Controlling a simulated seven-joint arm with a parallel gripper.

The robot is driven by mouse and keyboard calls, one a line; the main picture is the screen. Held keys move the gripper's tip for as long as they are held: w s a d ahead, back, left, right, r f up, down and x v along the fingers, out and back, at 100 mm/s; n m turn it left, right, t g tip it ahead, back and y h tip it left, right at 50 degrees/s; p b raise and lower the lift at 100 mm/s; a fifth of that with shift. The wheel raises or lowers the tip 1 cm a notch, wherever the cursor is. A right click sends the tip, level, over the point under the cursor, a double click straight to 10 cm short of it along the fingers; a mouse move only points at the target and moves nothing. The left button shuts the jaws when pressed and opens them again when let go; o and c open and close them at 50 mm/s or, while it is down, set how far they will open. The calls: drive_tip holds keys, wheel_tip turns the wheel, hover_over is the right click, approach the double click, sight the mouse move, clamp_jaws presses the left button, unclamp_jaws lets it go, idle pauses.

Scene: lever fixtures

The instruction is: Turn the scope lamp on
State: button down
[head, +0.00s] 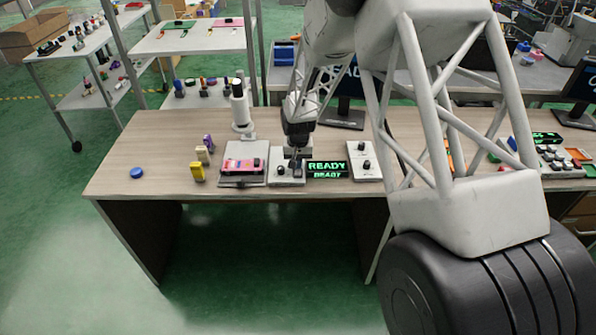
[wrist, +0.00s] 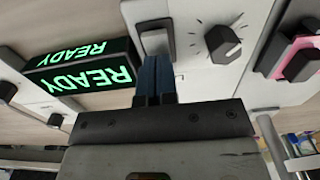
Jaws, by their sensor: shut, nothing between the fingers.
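A pale control box (head: 287,180) stands on the bench and carries a round knob. In the wrist view the box (wrist: 195,15) shows a dark-framed rocker switch (wrist: 154,36) beside the black knob (wrist: 222,44) with dial marks. My gripper (head: 296,163) is over this box. In the wrist view its blue fingers (wrist: 156,60) are together and empty, with their tips at the lower edge of the switch; I cannot tell whether they touch it. The fingers hide part of the switch's lower end. A white scope-like device (head: 240,108) stands behind, to the left.
A green-lit READY display (head: 327,169) is right of the box, then another pale switch box (head: 365,161). A fixture with a pink plate (head: 243,165) is close on the left.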

drive_tip(key=shift+r, duration=3.45)
drive_tip(key=shift+r, duration=0.15)
drive_tip(key=s+d+r+t, duration=0.1)
drive_tip(key=s+d+r, duration=0.4)
drive_tip(key=s+r, duration=0.45)
drive_tip(key=s+d+r, duration=0.5)
drive_tip(key=s+r, duration=0.4)
drive_tip(key=r, duration=0.1)
drive_tip(key=s+d+r, duration=0.2)
drive_tip(key=s, duration=0.6)
drive_tip(key=s+d+r+t, duration=0.1)
drive_tip(key=s+d+r, duration=0.1)
drive_tip(key=s, duration=0.7)
drive_tip(key=s+d+r, duration=0.2)
drive_tip(key=s+d, duration=0.1)
drive_tip(key=s, duration=0.6)
drive_tip(key=shift+s+t, duration=0.25)
drive_tip(key=shift+t, duration=0.05)
